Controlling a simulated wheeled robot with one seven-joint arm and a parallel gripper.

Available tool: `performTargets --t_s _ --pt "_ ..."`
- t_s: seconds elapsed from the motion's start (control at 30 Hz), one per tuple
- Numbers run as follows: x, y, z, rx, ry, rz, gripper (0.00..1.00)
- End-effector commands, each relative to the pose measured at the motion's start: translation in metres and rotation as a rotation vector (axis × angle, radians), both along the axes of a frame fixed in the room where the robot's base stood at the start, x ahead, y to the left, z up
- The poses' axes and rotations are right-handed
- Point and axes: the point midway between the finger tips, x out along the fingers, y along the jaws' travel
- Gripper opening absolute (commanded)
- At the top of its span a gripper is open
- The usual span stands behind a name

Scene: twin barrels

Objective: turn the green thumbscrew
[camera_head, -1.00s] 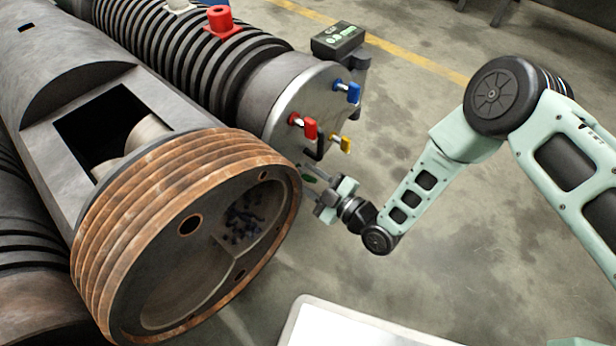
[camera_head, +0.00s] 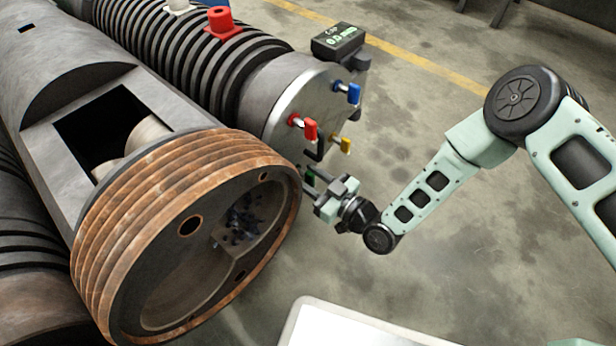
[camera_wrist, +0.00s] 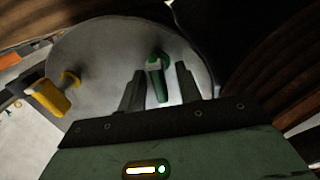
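The green thumbscrew (camera_wrist: 157,75) is on the round grey end plate (camera_wrist: 95,50) of the rear barrel. In the wrist view its flat handle lies between the two fingers of my gripper (camera_wrist: 160,88), with a gap visible on each side. The fingers are open and straddle the handle. In the head view the green thumbscrew (camera_head: 310,177) is a small patch low on the plate, partly hidden by my gripper (camera_head: 312,184) and near the front barrel's rim.
Yellow (camera_head: 346,145), red (camera_head: 310,129) and blue (camera_head: 353,93) thumbscrews stick out of the same plate. A black display box (camera_head: 338,41) stands above it. The front barrel's copper-ringed end (camera_head: 120,225) is close left of my gripper. Floor to the right is clear.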

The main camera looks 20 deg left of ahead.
Motion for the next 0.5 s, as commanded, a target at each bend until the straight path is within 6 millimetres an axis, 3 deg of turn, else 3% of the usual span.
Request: performTargets --t_s 0.27,0.5 --pt "-0.001 -0.001 0.001 -0.002 -0.004 0.0 0.34" --pt "-0.008 -0.02 0.002 -0.004 -0.004 0.0 0.34"
